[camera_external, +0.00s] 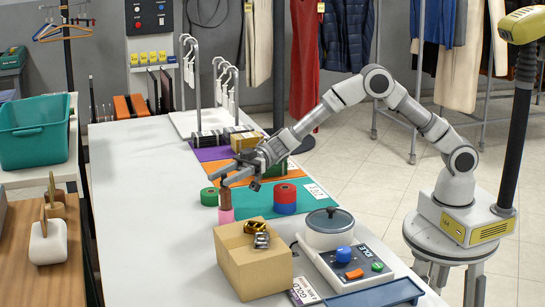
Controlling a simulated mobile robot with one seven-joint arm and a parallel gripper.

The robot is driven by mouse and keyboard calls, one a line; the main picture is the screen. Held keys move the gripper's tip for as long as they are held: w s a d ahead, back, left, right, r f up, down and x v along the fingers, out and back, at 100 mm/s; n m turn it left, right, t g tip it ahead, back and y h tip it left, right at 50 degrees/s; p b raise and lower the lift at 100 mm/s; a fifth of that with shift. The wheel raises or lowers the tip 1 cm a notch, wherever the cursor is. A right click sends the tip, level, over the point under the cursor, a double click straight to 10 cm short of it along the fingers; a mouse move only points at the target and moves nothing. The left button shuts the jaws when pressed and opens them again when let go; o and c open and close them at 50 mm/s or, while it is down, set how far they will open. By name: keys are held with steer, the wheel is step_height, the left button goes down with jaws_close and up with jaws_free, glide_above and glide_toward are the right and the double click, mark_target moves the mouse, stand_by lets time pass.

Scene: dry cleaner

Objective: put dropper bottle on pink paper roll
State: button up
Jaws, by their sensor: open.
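A small brown bottle, which looks like the dropper bottle (225,199), stands upright and appears to rest on top of the pink paper roll (226,215). The pink roll stands on the white table, beside a green roll (209,197). My gripper (232,182) is open, with its fingers just above and around the top of the bottle. The fingers partly hide the bottle's top, and I cannot tell whether they touch it.
Stacked red and blue rolls (285,198) stand on a teal mat (262,210) to the right. A cardboard box (252,272) and a scale-like device (345,262) with buttons are in front. The table's left part (150,200) is clear.

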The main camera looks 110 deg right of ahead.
steer(key=p+v, duration=0.2)
steer(key=v, duration=1)
step_height(320, 180, up, 8)
steer(key=m+h, duration=0.2)
steer(key=h, duration=0.4)
steer(key=s+r+m+g+h, duration=0.1)
steer(key=s+r+m+h, duration=0.2)
steer(key=s+r+h, duration=0.4)
steer(key=s+a+f+g+y, duration=0.1)
steer(key=s+a+f+g, duration=0.1)
steer(key=s, duration=0.8)
steer(key=s+a+f+m+g+y, duration=0.1)
steer(key=s+a+f+g, duration=0.2)
steer(key=s, duration=0.8)
steer(key=s+a+f+g+y, duration=0.1)
steer(key=s+a+f+g, duration=0.2)
steer(key=s+a, duration=0.3)
steer(key=s+f, duration=0.1)
steer(key=s, duration=0.4)
steer(key=shift+s+a+m, duration=0.15)
steer(key=shift+a+m, duration=0.2)
steer(key=shift+m, duration=0.05)
step_height(320, 180, up, 16)
steer(key=p, duration=1.6)
